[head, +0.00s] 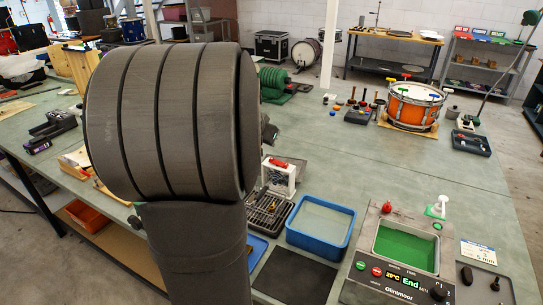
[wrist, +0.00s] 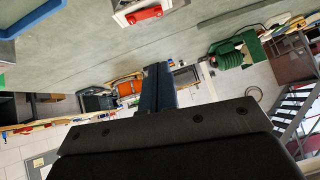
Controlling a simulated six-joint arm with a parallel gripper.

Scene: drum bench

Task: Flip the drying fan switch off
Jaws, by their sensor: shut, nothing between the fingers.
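A small white box with a red part (head: 281,174) stands on the bench beside a dark rack in the head view, just right of my arm. It looks like the drying fan switch, but I cannot read a label or tell its position. In the wrist view the white box with its red rocker (wrist: 144,14) is at the top edge, partly cut off. My gripper (wrist: 158,70) is shut and empty, its dark fingers together and apart from the box. In the head view my large grey arm hides the gripper.
A dark rack (head: 262,213), a blue tub (head: 318,240) and a grey machine with a green basin and "End" display (head: 395,283) stand near the box. An orange drum (head: 413,107) stands further back. The middle of the green bench (head: 350,155) is clear.

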